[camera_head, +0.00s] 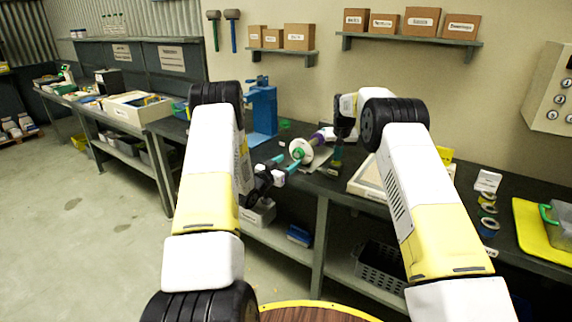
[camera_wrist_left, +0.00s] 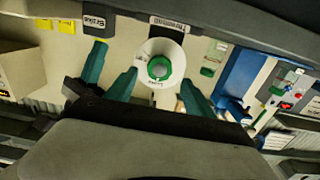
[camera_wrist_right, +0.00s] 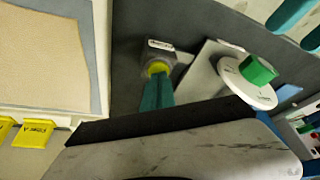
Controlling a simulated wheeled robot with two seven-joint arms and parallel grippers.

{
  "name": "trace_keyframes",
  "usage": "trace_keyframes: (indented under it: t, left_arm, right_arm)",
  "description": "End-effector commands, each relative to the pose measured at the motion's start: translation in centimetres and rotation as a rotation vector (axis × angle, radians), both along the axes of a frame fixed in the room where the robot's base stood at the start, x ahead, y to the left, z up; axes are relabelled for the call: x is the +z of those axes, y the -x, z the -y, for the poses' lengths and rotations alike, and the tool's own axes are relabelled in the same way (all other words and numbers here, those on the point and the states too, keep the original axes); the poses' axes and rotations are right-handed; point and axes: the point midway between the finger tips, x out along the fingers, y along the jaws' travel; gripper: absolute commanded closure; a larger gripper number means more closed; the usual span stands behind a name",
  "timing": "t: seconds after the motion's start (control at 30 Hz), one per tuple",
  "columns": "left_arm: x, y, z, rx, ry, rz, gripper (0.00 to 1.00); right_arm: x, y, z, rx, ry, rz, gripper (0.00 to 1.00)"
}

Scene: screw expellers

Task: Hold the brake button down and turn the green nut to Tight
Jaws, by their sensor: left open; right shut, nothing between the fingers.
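The green nut (camera_head: 298,153) sits at the centre of a white dial (camera_head: 306,147) on the bench device. It also shows in the left wrist view (camera_wrist_left: 158,68) and the right wrist view (camera_wrist_right: 258,70). My left gripper (camera_head: 286,163) is open and faces the nut, with teal fingers either side of it in the left wrist view; the right wrist view shows a gap before the nut. My right gripper (camera_wrist_right: 158,76) is shut and empty, its fingertips at the yellow brake button (camera_wrist_right: 157,67). Whether they press it cannot be told. The dial's lettering is too small to read.
A blue press (camera_head: 263,110) stands behind the device on the dark bench. A shallow tray (camera_head: 368,188) lies to the right, with tape rolls (camera_head: 488,210) beyond. A grey bin (camera_head: 258,213) is on the shelf below. The floor at left is clear.

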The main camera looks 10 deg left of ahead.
Motion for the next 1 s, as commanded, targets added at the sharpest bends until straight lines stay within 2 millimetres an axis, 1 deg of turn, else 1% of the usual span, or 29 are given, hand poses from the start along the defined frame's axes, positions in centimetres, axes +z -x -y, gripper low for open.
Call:
trace_keyframes:
  t: [0.6, 1.0]
  left_arm:
    - [0.0, -2.9, 1.1, 0.0, 0.001, 0.001, 0.38]
    - [0.0, -3.5, 1.3, 0.0, 0.001, 0.001, 0.38]
  right_arm:
    - [-0.2, 0.1, 0.0, 0.0, 0.002, -0.004, 1.0]
    - [-0.2, 0.1, 0.0, 0.0, 0.002, -0.004, 1.0]
